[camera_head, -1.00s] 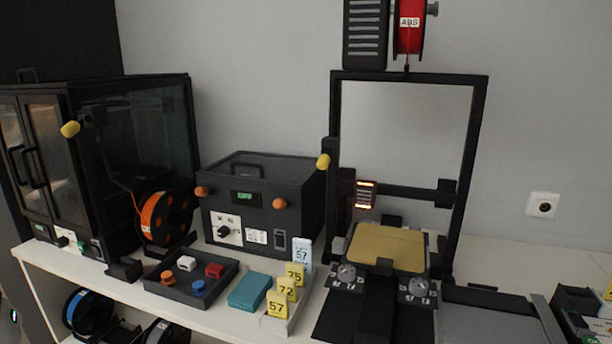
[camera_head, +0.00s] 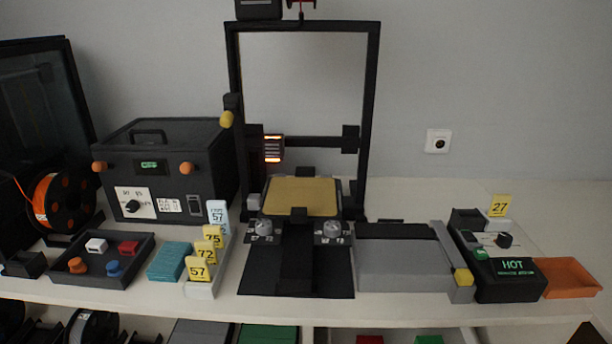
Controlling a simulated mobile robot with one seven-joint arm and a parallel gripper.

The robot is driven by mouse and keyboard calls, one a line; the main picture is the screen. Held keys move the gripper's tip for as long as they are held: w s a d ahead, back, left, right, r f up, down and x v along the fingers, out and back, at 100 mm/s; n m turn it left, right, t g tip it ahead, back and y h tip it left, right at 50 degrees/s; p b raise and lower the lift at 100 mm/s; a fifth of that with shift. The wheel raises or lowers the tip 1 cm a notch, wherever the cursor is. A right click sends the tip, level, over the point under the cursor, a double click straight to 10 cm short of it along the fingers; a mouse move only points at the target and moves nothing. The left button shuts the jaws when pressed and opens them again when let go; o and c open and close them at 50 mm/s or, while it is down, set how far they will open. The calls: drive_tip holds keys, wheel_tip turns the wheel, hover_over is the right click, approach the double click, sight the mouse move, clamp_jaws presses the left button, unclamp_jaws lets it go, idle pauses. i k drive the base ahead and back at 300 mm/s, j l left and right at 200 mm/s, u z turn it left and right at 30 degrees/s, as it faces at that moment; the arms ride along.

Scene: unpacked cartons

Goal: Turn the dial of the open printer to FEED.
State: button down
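The open printer has a black upright frame (camera_head: 373,100) in the middle of the view, with a tan bed (camera_head: 302,194) at its foot. A small unit with glowing orange bars (camera_head: 273,149) sits on its crossbar. Two grey round dials are at its front: a left dial (camera_head: 264,226) and a right dial (camera_head: 332,228). Small marks surround each dial, too small to read, so I cannot tell which has FEED or where either points. My gripper is not in view.
Left are a black box with a dial (camera_head: 133,206), a dark tray (camera_head: 127,270), a teal block (camera_head: 169,261) and yellow number tags (camera_head: 198,270). Shelf space behind the panel is clear.

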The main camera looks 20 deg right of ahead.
sight(504, 240)
drive_tip(key=z, duration=1.4)
